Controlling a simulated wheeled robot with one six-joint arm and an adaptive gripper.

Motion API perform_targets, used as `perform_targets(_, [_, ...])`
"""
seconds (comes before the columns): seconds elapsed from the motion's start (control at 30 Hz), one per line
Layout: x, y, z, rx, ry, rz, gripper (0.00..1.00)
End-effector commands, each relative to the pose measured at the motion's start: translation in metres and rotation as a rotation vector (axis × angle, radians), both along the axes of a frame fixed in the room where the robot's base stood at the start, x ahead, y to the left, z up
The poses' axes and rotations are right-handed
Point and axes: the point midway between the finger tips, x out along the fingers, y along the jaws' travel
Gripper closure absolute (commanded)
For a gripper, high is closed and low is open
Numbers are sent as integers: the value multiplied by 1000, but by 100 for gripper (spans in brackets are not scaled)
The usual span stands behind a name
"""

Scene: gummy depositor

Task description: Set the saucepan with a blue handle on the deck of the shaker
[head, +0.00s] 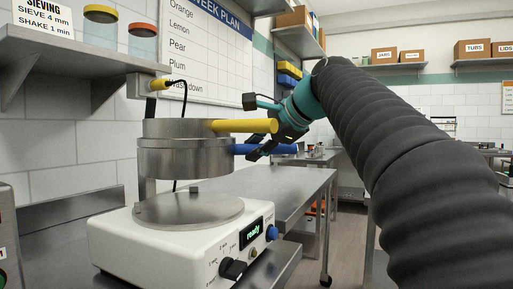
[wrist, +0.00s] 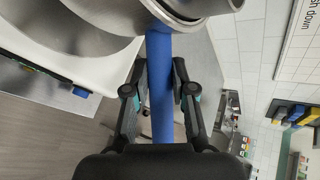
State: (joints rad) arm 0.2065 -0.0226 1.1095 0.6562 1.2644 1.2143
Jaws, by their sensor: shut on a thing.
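The saucepan with a blue handle (head: 182,160) is a round steel pan, roughly level above the shaker (head: 185,240). My gripper (head: 268,148) is shut on its blue handle (head: 280,149); the wrist view shows the handle (wrist: 162,100) between both fingers. The shaker's deck (head: 188,209) is a bare round steel plate on a white base, with a visible gap under the pan. A steel pan with a yellow handle (head: 180,128) sits directly above the blue-handled one; I cannot tell whether they touch.
A post with a yellow-tipped part (head: 158,84) and black cable stands behind the pans. A steel bench (head: 290,190) runs back on the right. A shelf (head: 60,62) with lidded jars overhangs at upper left. The shaker's display (head: 253,232) reads "ready".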

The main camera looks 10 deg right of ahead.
Motion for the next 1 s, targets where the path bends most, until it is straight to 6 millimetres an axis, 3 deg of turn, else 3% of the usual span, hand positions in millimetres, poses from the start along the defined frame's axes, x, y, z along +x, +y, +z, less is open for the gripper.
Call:
perform_targets(0.7, [0,-2,-55,2,-3,-5,100])
perform_targets(1.0, [0,-2,-60,2,-3,-5,100])
